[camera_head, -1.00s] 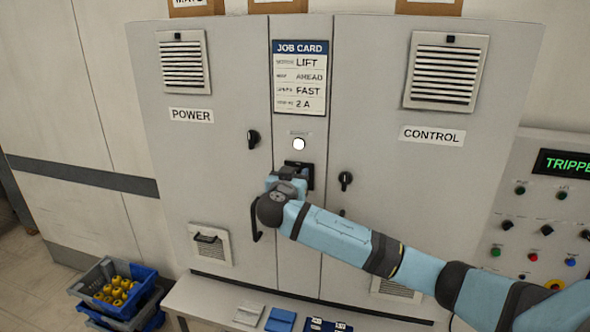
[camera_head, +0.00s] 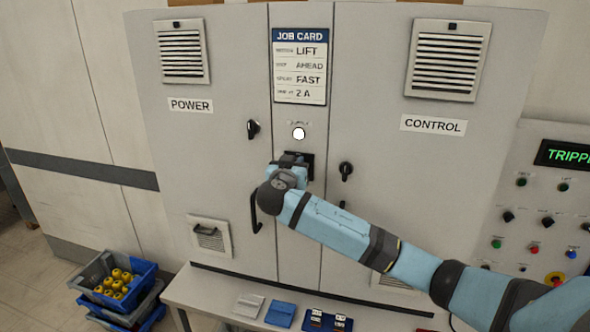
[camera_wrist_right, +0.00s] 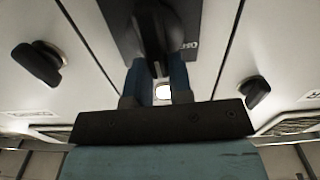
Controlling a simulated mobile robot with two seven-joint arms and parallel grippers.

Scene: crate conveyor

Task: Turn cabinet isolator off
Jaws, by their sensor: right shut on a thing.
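The cabinet isolator is a black plate (camera_head: 307,165) with a handle on the narrow middle panel, below a round white lamp (camera_head: 299,134). In the head view my right gripper (camera_head: 294,162) is at this plate and hides most of it. In the right wrist view the black isolator handle (camera_wrist_right: 157,45) sits between the two blue fingers of my right gripper (camera_wrist_right: 158,75), which is shut on it. Lettering on the plate is only partly visible there, and the switch position cannot be read. My left gripper is not in view.
The POWER door (camera_head: 190,150) and the CONTROL door (camera_head: 420,180) flank the panel, each with a black knob. A job card (camera_head: 300,88) hangs above. A panel with a TRIPPED display (camera_head: 566,155) is at right. A bench (camera_head: 205,292) and crates (camera_head: 140,275) are below.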

